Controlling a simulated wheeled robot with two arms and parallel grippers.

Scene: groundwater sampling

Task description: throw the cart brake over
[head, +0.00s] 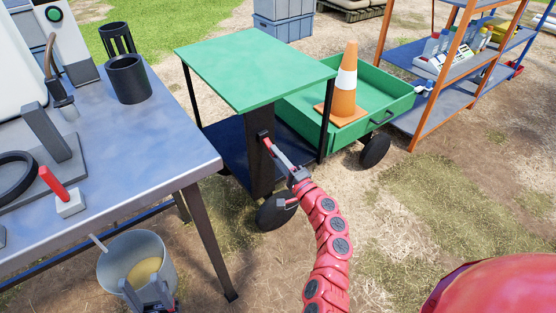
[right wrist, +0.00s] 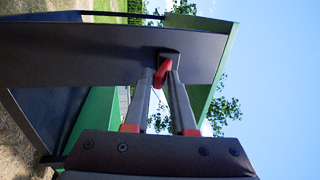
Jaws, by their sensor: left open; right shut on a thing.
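The cart has a green top (head: 255,72), a dark lower deck, a dark upright panel (head: 258,165) and black wheels. My right gripper (head: 267,142) reaches the upper part of this panel. In the right wrist view, its two fingers (right wrist: 165,85) are shut on the red brake handle (right wrist: 162,72), which sits at a dark bracket on the panel. In the head view the handle is mostly hidden by the fingers. My left gripper (head: 146,292) is open at the bottom edge, over the grey bucket (head: 109,270), away from the cart.
A metal table (head: 150,135) with a black cup (head: 128,79) stands at the left. A green tray (head: 390,103) with an orange cone (head: 345,85) adjoins the cart. An orange-framed shelf (head: 425,110) stands behind at right. Open ground lies in front right.

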